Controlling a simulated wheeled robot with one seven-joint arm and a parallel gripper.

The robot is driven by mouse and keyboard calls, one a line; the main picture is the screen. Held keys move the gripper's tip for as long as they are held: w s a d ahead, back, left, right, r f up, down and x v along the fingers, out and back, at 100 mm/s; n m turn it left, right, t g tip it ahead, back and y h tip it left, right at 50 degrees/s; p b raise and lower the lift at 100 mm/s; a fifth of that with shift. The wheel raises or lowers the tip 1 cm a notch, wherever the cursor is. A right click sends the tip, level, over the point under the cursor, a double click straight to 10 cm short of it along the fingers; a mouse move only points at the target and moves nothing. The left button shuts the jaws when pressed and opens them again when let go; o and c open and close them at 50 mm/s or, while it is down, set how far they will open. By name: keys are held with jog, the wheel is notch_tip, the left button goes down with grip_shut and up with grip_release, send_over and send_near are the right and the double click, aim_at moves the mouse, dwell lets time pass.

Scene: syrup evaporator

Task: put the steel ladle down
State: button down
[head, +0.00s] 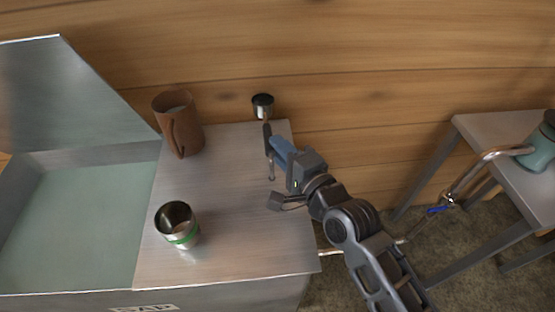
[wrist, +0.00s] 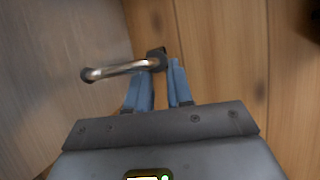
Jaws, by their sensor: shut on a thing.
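The steel ladle has a small round steel bowl with a dark inside (head: 263,105), seen in the head view in front of the wooden wall at the counter's back edge. A dark grip (head: 267,138) runs below the bowl towards my gripper (head: 273,146). My gripper's blue fingers are shut on the ladle's handle, above the right back part of the steel top. In the wrist view a bent steel rod (wrist: 120,70) sticks out to the left from between the fingertips (wrist: 162,65). The bowl cannot be made out there.
The steel top (head: 225,235) is clear in its middle and right. A brown mug (head: 183,125) stands at its back left, a steel cup with a green band (head: 177,224) at its front left. The open pan (head: 75,225) is left. A side table (head: 500,130) holds a teal-grey jar (head: 540,145).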

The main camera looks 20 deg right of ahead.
jog(key=shift+w+a+f+b, duration=0.15)
jog(key=shift+f+b, duration=0.1)
jog(key=shift+f, duration=0.85)
jog(key=shift+w+a+f+b, duration=0.1)
jog(key=shift+f+b, duration=0.1)
jog(key=shift+f, duration=0.9)
jog(key=shift+f, duration=0.2)
jog(key=c, duration=1)
grip_release()
jog(key=shift+r, duration=0.1)
jog(key=shift+r, duration=0.15)
jog(key=s, duration=0.4)
jog(key=s+d, duration=0.1)
jog(key=s, duration=0.3)
jog(key=s+r+b, duration=0.1)
jog(key=s, duration=0.3)
jog(key=shift+d, duration=0.35)
